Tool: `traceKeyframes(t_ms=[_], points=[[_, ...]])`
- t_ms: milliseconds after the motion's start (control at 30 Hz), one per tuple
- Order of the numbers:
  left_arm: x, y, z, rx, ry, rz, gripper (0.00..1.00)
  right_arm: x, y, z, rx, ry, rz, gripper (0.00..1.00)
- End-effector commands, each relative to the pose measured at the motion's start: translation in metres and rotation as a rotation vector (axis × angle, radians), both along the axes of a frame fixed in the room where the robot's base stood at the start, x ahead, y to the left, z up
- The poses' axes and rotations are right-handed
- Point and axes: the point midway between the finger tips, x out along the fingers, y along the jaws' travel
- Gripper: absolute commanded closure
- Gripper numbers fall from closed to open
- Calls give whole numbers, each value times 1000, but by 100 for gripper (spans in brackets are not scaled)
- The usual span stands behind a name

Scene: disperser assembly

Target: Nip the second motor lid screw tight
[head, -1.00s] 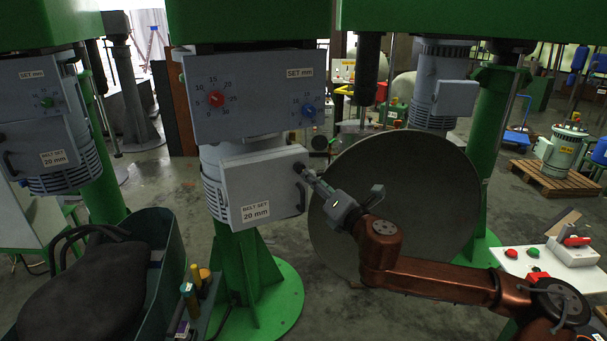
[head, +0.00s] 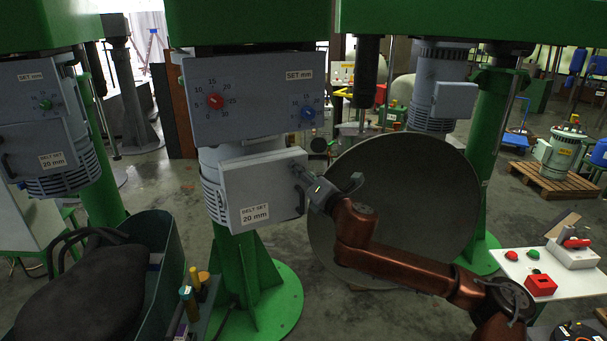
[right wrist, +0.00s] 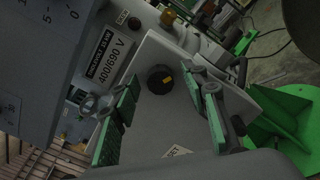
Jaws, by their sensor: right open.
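The motor lid (head: 250,180), a grey box cover labelled "BELT SET 20 mm", sits on the middle machine's motor. My right gripper (head: 303,176) is at the lid's upper right corner in the head view. In the wrist view its green-padded fingers (right wrist: 163,88) are open, one on each side of the screw head, with gaps between. The gripper hides the screw in the head view. My left gripper is not in view.
A panel with red (head: 215,101) and blue (head: 307,113) knobs is above the lid. A large grey disc (head: 400,215) stands behind my right arm. A bin with a dark bag (head: 80,290) is at lower left. A white control table (head: 520,262) is at right.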

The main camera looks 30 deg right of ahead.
Motion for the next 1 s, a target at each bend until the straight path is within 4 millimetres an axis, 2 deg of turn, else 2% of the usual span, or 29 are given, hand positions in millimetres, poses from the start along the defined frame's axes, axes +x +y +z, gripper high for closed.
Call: traceKeyframes(t_ms=[133,700,1000], points=[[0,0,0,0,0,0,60,0,0,0,0,0,0,60],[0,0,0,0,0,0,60,0,-1,-1,0,1,-1,100],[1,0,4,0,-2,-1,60,0,-1,0,33,-2,-1,100]])
